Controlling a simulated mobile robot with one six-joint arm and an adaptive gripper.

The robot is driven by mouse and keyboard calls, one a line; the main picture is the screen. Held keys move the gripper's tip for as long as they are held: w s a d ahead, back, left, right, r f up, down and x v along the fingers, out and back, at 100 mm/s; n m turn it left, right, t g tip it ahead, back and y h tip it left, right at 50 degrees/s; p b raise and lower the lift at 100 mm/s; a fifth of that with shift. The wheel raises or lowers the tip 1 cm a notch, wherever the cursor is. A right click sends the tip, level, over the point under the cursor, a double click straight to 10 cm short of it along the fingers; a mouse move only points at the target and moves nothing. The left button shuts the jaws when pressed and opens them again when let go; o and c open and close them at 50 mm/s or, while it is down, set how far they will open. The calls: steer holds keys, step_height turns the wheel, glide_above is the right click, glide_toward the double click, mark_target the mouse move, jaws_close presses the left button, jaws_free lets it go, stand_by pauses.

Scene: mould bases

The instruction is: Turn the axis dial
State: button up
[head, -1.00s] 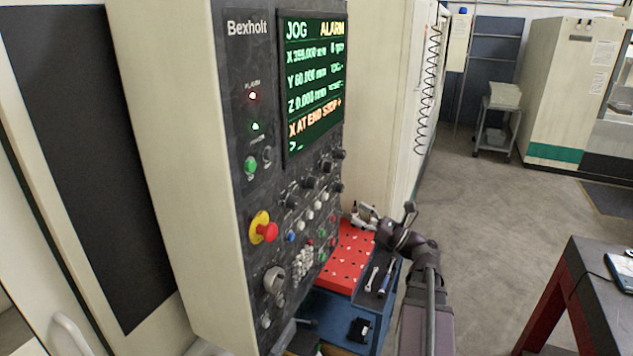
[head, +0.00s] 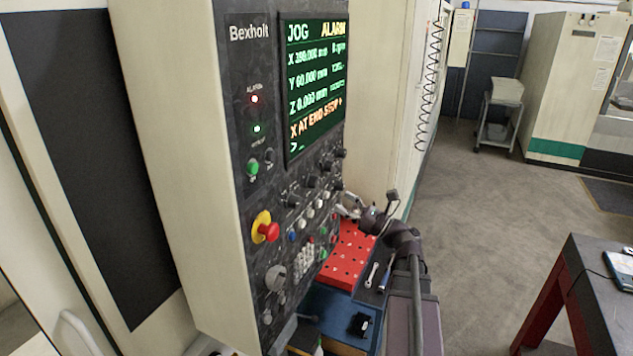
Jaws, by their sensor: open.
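The control panel (head: 232,90) of the Bexholt machine stands at left centre, seen at a slant. Its screen (head: 314,85) reads JOG, ALARM and X AT END STOP. Several small dark dials (head: 311,181) sit in rows below the screen; I cannot read which is the axis dial. A larger round knob (head: 275,277) is at the lower left of the panel. My gripper (head: 345,208) is at the panel's right edge, close to the lower dials and buttons. It is open and small in view; I cannot tell whether it touches anything.
A red emergency stop (head: 268,232) on a yellow ring juts from the panel. A dark table (head: 590,275) stands at right. Open floor lies between.

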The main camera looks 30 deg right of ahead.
mark_target(317, 185)
steer(key=shift+p+x, duration=1.5)
steer(key=shift+x, duration=2.9)
